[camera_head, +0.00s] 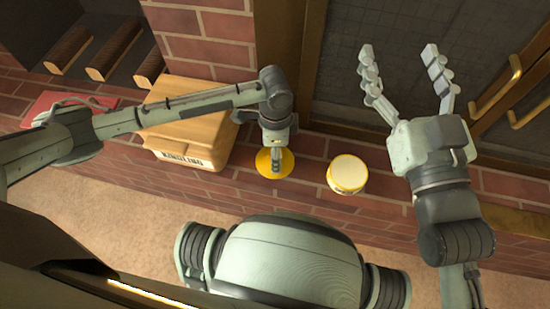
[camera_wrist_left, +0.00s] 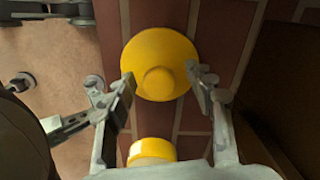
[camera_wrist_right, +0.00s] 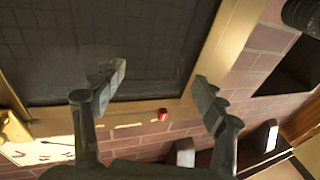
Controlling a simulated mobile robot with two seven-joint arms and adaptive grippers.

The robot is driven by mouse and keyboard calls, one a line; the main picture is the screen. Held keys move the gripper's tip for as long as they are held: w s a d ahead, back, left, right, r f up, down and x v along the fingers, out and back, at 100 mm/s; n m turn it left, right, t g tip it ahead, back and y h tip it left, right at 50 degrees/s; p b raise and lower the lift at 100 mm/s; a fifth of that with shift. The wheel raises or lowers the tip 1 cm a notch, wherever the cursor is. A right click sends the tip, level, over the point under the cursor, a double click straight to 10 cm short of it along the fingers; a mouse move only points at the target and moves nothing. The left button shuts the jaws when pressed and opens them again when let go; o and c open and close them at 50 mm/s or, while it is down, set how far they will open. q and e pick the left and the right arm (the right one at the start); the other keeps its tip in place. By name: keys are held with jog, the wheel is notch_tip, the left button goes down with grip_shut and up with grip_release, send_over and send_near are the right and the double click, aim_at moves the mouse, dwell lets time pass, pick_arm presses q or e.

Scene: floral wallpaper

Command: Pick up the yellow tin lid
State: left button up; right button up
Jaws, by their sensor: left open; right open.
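The yellow tin lid (camera_head: 264,165) lies on the brick ledge, a round disc with a knob in the middle that shows in the left wrist view (camera_wrist_left: 160,45). My left gripper (camera_head: 276,158) is directly over it, pointing down and hiding part of it. In the left wrist view my open fingers (camera_wrist_left: 160,82) are on either side of the lid, close to its rim; I cannot tell whether they touch it. My right gripper (camera_head: 398,52) is open and empty, off to the right in front of the dark screen.
A pale round tin with yellow edges (camera_head: 346,174) stands right of the lid on the ledge (camera_head: 310,150). A wooden kindling box (camera_head: 190,122) and a red book-like item (camera_head: 60,104) are to the left. A dark screen with brass handles (camera_head: 497,88) stands behind.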

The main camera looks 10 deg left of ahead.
pick_arm(q)
jog(key=shift+c, duration=0.2)
grip_shut()
dwell(0.3)
